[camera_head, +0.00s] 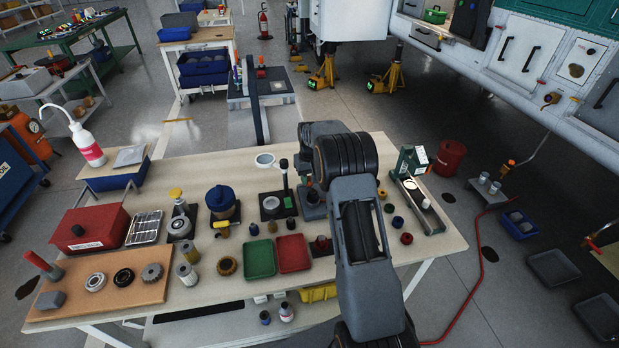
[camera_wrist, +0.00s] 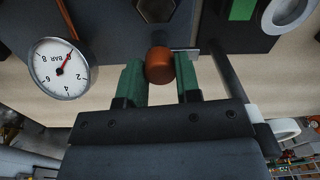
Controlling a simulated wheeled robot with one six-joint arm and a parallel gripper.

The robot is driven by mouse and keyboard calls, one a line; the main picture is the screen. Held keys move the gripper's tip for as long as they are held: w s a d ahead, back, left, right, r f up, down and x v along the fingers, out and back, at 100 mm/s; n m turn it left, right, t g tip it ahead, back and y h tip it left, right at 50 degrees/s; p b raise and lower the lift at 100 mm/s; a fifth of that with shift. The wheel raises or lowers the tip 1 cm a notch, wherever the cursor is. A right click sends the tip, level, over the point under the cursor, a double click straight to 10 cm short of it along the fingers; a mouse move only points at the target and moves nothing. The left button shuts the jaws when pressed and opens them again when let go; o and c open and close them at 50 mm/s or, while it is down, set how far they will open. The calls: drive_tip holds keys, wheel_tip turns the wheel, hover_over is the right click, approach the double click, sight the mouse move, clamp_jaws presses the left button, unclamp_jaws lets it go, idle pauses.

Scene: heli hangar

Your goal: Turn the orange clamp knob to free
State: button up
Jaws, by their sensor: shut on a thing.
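The orange clamp knob (camera_wrist: 159,68) shows in the wrist view as a small rounded orange-brown piece. My gripper (camera_wrist: 160,62) has its two green fingers on either side of the knob and is shut on it. A dark plate (camera_wrist: 105,12) with a hexagonal part (camera_wrist: 156,7) lies just beyond the knob. In the head view my arm hides the knob and the gripper's fingertips. The knob's turn position cannot be read from these frames.
A pressure gauge (camera_wrist: 62,68) is left of my fingers, and a grey rod (camera_wrist: 228,72) is close on the right. The table (camera_head: 370,290) holds a green tray (camera_head: 260,259), a red tray (camera_head: 292,253) and a microscope-like stand (camera_head: 412,165).

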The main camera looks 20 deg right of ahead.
drive_tip(key=o, duration=0.9)
drive_tip(key=shift+o, duration=0.2)
wheel_tip(320, 180, up, 14)
drive_tip(key=shift+d, duration=0.2)
drive_tip(key=shift+w, duration=0.1)
drive_tip(key=s+a+r+t+p, duration=0.1)
drive_tip(key=s+a, duration=0.3)
drive_tip(key=s, duration=0.6)
drive_tip(key=s+a+r+t+p, duration=0.1)
drive_tip(key=s+a, duration=0.3)
drive_tip(key=s, duration=0.6)
drive_tip(key=s+a+r+t+p, duration=0.1)
drive_tip(key=s+a, duration=0.4)
drive_tip(key=s, duration=0.5)
drive_tip(key=shift+s+r+n+t, duration=0.2)
drive_tip(key=shift+r+n+t, duration=0.15)
drive_tip(key=shift+r, duration=0.55)
